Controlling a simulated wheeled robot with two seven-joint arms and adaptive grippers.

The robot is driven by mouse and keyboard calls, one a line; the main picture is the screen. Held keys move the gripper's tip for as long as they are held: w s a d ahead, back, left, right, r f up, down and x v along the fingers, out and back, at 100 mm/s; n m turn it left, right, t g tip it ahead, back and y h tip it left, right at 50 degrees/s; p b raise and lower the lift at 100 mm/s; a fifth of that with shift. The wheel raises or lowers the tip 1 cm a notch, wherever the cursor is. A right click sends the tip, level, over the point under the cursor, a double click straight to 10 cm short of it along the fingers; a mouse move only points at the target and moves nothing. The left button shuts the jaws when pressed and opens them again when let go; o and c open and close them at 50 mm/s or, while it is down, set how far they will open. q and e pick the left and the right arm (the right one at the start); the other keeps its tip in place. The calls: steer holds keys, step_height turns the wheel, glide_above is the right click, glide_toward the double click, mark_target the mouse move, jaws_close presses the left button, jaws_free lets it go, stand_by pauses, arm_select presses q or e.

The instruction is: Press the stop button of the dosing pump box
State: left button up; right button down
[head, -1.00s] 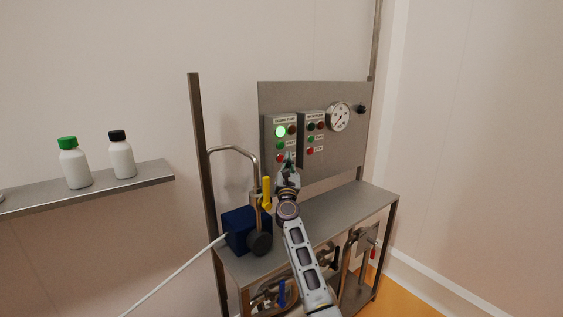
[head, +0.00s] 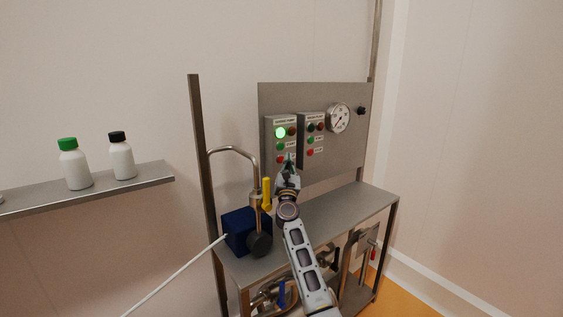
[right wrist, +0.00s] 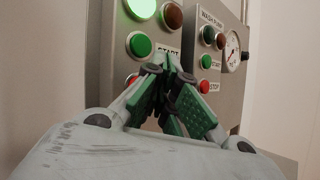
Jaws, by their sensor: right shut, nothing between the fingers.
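The left control box (head: 274,121), whose label is too blurred to read surely, carries a lit green lamp (head: 281,132), a dark red lamp, a green start button (right wrist: 139,44) and a red button (head: 281,160) at the bottom. In the right wrist view that red button (right wrist: 131,80) is partly hidden behind the fingers. My right gripper (head: 289,161) is shut and empty, its tips in front of the box just right of the red button. Whether the tips touch the box I cannot tell. My left gripper is out of view.
The second box (right wrist: 211,43), labelled as the wash pump, and a gauge (head: 338,117) sit to the right on the steel panel. A bent pipe, a yellow handle (head: 267,193) and a blue pump (head: 240,232) stand left of my arm. The bench top right is clear.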

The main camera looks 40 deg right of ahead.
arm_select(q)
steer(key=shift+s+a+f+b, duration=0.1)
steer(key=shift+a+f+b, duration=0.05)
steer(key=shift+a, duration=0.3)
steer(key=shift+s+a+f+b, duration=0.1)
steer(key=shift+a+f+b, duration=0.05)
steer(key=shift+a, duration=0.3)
arm_select(e)
steer(key=shift+w, duration=0.35)
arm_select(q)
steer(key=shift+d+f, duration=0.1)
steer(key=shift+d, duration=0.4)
arm_select(e)
steer(key=shift+w, duration=0.15)
